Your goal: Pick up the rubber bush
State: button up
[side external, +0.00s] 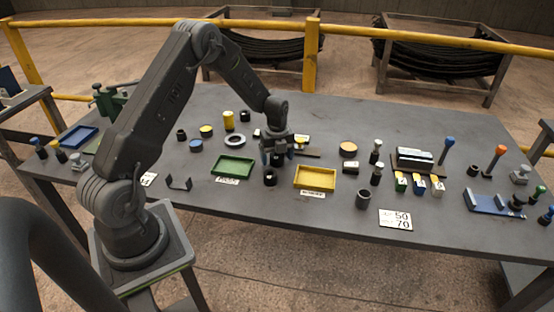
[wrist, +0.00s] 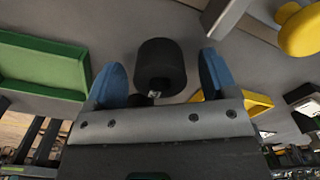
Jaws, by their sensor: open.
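A black cylinder, which looks like the rubber bush (side external: 270,179), stands on the grey table between the green tray and the yellow tray. My gripper (side external: 277,160) is just above it, pointing down. In the wrist view the black bush (wrist: 160,62) shows between the two blue fingertips of my gripper (wrist: 162,82), with a gap on each side. The jaws are open and hold nothing. The lower end of the bush is partly hidden by the gripper body in the wrist view.
A green tray (side external: 233,157) lies to the left and a yellow tray (side external: 315,188) to the right, both close by. A yellow knob-like part (wrist: 302,30) shows in the wrist view. A dark cylinder (side external: 363,199) stands farther right. The table's front edge is near.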

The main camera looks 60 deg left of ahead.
jog(key=shift+f, duration=0.1)
jog(key=c, duration=1)
